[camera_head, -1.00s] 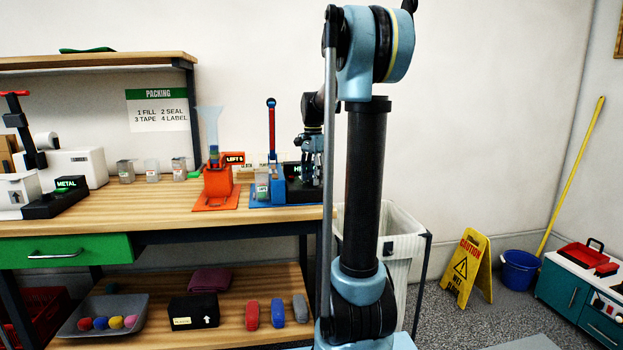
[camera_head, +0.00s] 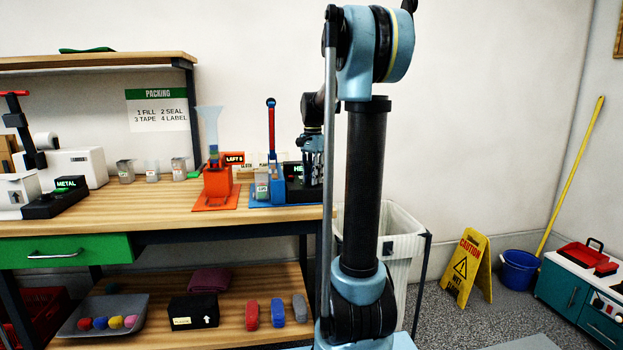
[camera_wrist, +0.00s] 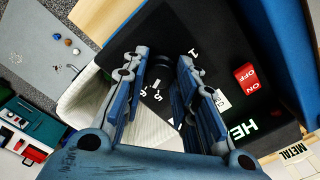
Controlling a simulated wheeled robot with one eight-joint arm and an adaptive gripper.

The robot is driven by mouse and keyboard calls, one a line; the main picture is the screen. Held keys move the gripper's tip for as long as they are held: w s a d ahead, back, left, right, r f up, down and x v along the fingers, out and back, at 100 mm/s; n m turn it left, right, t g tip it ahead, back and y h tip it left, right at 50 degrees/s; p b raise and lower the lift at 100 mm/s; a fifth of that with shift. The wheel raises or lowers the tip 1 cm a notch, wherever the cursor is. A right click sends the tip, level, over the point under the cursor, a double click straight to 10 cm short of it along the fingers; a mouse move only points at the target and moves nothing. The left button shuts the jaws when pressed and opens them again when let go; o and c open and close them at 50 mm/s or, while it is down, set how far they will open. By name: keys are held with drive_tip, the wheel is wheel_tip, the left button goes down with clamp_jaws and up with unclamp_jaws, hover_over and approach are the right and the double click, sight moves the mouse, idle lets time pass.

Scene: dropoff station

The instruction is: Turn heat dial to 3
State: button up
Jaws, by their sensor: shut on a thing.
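The heat sealer is a black box (camera_head: 298,190) with a green display, on the blue mat at the bench's right end. In the wrist view its black panel (camera_wrist: 222,60) carries white numerals, a red ON/OFF switch (camera_wrist: 250,78), a white GO button (camera_wrist: 221,99) and green letters, partly cut off. The dark heat dial (camera_wrist: 163,68) sits between my fingertips and is mostly hidden; its pointer setting cannot be read. My gripper (camera_wrist: 160,72) is shut on the dial.
An orange dispenser (camera_head: 217,184) marked LEFT and a blue lever press (camera_head: 272,165) stand left of the box. A white-lined bin (camera_head: 400,228) stands off the bench's right end.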

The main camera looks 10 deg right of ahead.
drive_tip(key=n, duration=0.4)
drive_tip(key=shift+w, duration=0.1)
drive_tip(key=n, duration=0.4)
drive_tip(key=shift+n, duration=0.4)
drive_tip(key=n, duration=0.4)
drive_tip(key=shift+n, duration=2)
drive_tip(key=o, duration=1.1)
